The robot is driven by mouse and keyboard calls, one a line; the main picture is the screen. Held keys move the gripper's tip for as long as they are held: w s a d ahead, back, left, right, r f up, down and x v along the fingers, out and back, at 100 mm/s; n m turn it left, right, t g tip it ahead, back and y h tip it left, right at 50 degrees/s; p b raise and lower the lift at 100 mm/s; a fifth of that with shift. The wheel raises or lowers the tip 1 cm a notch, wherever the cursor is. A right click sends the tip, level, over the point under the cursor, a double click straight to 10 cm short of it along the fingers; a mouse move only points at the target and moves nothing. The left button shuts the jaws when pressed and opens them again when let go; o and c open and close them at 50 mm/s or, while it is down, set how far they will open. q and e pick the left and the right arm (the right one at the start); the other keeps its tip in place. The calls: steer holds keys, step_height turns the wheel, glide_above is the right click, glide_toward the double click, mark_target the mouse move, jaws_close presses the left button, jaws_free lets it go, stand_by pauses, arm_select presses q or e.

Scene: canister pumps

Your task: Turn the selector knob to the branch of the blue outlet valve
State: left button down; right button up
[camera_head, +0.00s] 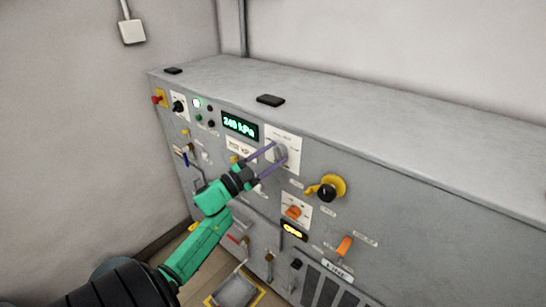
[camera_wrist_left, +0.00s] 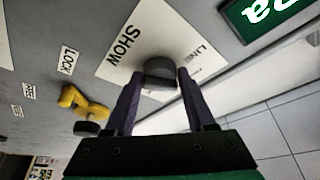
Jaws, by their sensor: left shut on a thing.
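A round grey knob (camera_head: 280,152) sits on a white plate on the front of the grey cabinet. In the left wrist view the same knob (camera_wrist_left: 160,74) stands on its plate, which reads "SHOW" and a partly legible "LINE". My left gripper (camera_head: 274,158) has its two purple fingers on either side of this knob, shut on it; the fingers also show in the wrist view (camera_wrist_left: 160,82). A small blue handle (camera_head: 185,155) shows on the left part of the panel. My right gripper is not in view.
A green display (camera_head: 240,126) reads about "240 kPa". A yellow lock-like part with a black knob (camera_head: 326,190) juts out right of the gripper. Orange knobs (camera_head: 293,212) and (camera_head: 344,245) lie below. A black block (camera_head: 270,100) rests on the otherwise mostly bare cabinet top (camera_head: 360,125).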

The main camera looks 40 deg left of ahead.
arm_select(q)
steer(key=shift+f, duration=0.1)
steer(key=shift+c, duration=1.4)
jaws_free()
steer(key=shift+s, duration=0.1)
steer(key=b+v, duration=0.4)
steer(key=v, duration=1)
steer(key=shift+s, duration=0.25)
steer(key=shift+a, duration=0.1)
